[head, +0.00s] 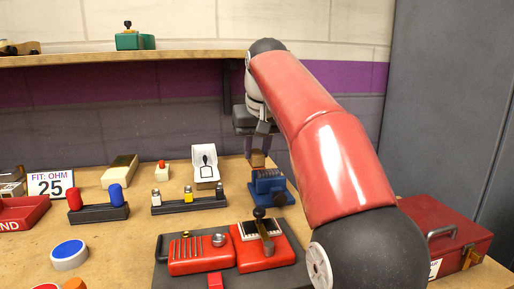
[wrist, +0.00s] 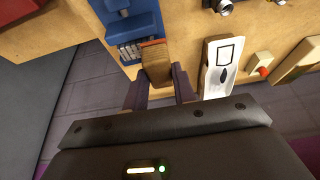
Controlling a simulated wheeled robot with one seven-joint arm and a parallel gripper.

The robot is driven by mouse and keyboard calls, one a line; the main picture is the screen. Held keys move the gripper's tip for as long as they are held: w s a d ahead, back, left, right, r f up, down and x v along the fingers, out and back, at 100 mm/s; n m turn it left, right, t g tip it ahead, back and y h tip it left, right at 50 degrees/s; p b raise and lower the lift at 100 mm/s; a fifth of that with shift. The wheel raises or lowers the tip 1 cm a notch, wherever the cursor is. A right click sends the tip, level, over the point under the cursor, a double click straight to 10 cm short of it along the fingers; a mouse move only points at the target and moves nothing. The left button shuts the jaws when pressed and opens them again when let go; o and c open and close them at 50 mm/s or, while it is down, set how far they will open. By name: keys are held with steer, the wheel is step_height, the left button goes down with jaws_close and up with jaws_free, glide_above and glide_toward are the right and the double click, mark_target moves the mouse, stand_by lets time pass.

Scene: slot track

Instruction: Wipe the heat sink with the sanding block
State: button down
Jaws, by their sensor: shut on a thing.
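My gripper (head: 259,146) is shut on a brown block with a lighter worn face, the sanding block (head: 258,159). In the wrist view the block (wrist: 156,66) sits between the two dark fingers of my gripper (wrist: 160,83). A blue fixture (head: 270,188) with a row of grey fins, which looks like the heat sink (wrist: 130,50), is just in front of the block in the head view. In the wrist view the fins are close to the block's left side; I cannot tell whether they touch. The block's underside is hidden.
A white holder (head: 205,163) stands left of the blue fixture. A red toolbox (head: 452,247) is at the right. A shelf (head: 120,59) runs above the back.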

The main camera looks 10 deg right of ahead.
steer(key=shift+f+b, duration=0.65)
steer(key=shift+f, duration=0.35)
steer(key=shift+d+r, duration=0.1)
steer(key=shift+d, duration=0.05)
steer(key=shift+d+r+p, duration=0.15)
steer(key=shift+d+p, duration=0.35)
steer(key=shift+d, duration=0.45)
steer(key=shift+d+p, duration=0.5)
steer(key=shift+d, duration=1.25)
steer(key=shift+d+f, duration=0.15)
steer(key=shift+f, duration=0.15)
steer(key=shift+a+f+p, duration=0.1)
steer(key=shift+a+p, duration=0.4)
steer(key=shift+a, duration=1.1)
steer(key=shift+a+p, duration=0.3)
steer(key=shift+a, duration=1.2)
steer(key=shift+r, duration=0.2)
